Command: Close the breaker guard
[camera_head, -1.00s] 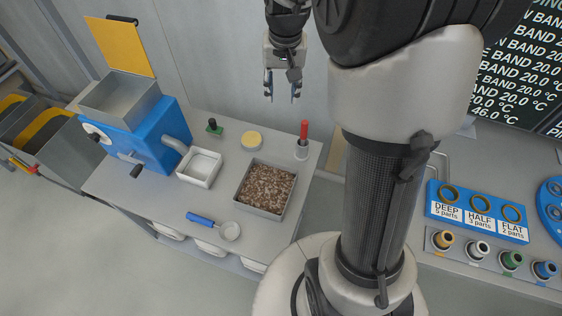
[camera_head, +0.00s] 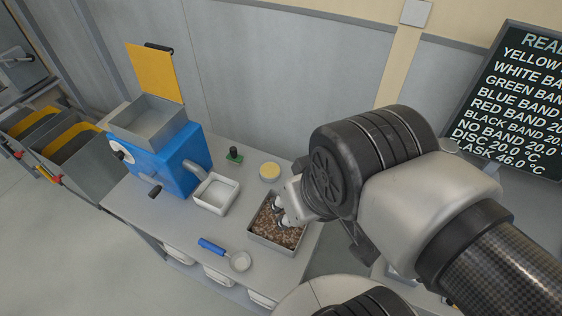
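The blue breaker machine (camera_head: 178,165) stands on the left of the bench with a grey open-topped hopper (camera_head: 148,122). Its guard looks to be the yellow panel (camera_head: 155,74), which stands upright at the hopper's back edge, open. A black piece sits at the panel's top corner. My gripper (camera_head: 278,212) is right of the machine, over the tray of brown bits (camera_head: 262,238), well apart from the yellow panel. Its fingers look apart, with nothing seen between them. My arm comes in from the right and hides part of the bench's right end.
A white square dish (camera_head: 212,205) stands under the machine's spout. A blue-handled scoop (camera_head: 212,246), a round yellow-topped thing (camera_head: 269,171) and a small green item (camera_head: 234,155) lie on the bench. Grey bins (camera_head: 75,170) stand left. A wall board (camera_head: 520,100) hangs right.

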